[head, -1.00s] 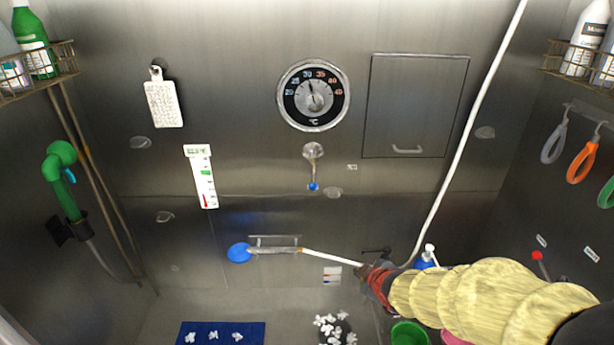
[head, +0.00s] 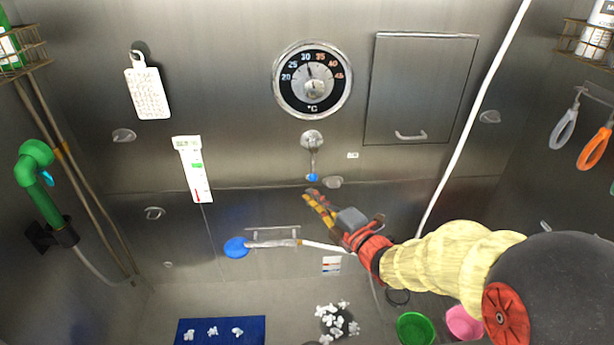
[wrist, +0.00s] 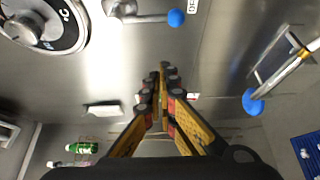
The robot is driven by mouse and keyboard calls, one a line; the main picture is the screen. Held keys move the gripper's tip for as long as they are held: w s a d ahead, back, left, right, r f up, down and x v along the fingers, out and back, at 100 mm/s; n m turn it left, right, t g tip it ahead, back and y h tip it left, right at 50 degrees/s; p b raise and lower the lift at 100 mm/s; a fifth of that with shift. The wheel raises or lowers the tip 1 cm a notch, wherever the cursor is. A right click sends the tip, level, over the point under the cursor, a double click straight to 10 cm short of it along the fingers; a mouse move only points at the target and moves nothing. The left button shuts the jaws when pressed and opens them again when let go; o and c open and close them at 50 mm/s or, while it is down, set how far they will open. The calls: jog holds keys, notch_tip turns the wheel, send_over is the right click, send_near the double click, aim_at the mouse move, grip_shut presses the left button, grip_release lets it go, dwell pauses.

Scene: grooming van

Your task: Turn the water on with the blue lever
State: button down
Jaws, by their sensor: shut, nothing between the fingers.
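The lever is a short metal arm with a blue ball tip (head: 312,177), hanging straight down from a round metal mount (head: 312,139) on the steel wall below the dial. In the wrist view the blue ball (wrist: 176,18) is near the top, with the metal arm to its left. My gripper (head: 308,194) is shut and empty, its yellow and black fingers just below the blue tip in the head view. No contact with the lever can be made out. In the wrist view the closed fingertips (wrist: 163,68) are apart from the ball.
A temperature dial (head: 313,80) is above the lever.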

aim_at(313, 161)
jog(key=x, duration=1)
jog(key=shift+w+d, duration=0.2)
jog(key=shift+d, duration=0.8)
jog(key=shift+w+d, duration=0.15)
jog(key=shift+d, duration=0.85)
